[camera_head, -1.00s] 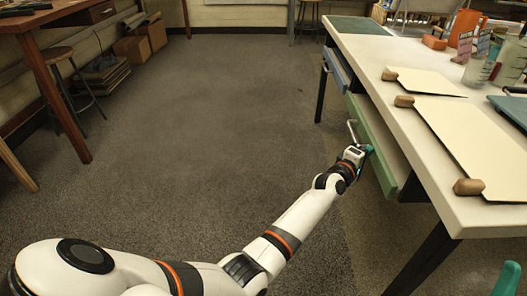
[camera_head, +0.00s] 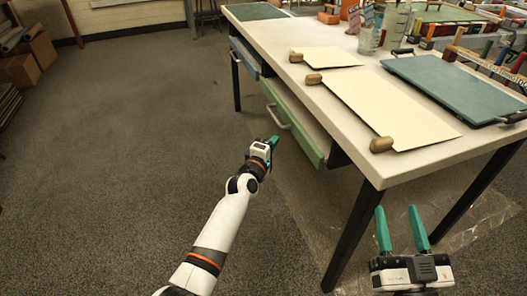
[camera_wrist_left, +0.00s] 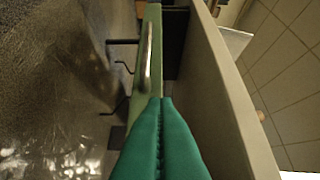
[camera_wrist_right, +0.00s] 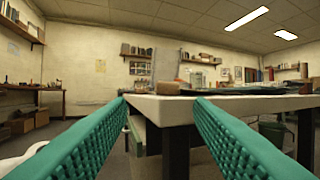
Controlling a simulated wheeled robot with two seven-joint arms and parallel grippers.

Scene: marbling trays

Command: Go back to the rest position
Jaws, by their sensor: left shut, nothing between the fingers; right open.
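My left gripper (camera_head: 270,143) is shut and empty, close to the handle of the green drawer. Its teal fingers (camera_wrist_left: 162,125) lie together in the left wrist view, with the metal handle (camera_wrist_left: 146,60) just beyond their tips. The green drawer (camera_head: 297,128) is pulled partly out from under the table. My right gripper (camera_head: 402,222) is open and empty, in front of the table's near end. In the right wrist view its two teal fingers (camera_wrist_right: 160,110) stand wide apart with the table end beyond them.
The white table (camera_head: 352,97) holds cream sheets (camera_head: 375,108) with brown weights, a blue-grey tray (camera_head: 450,85) and clear cups (camera_head: 395,25). A blue drawer (camera_head: 244,57) is beside the green one. A black table leg (camera_head: 352,235) stands between the arms.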

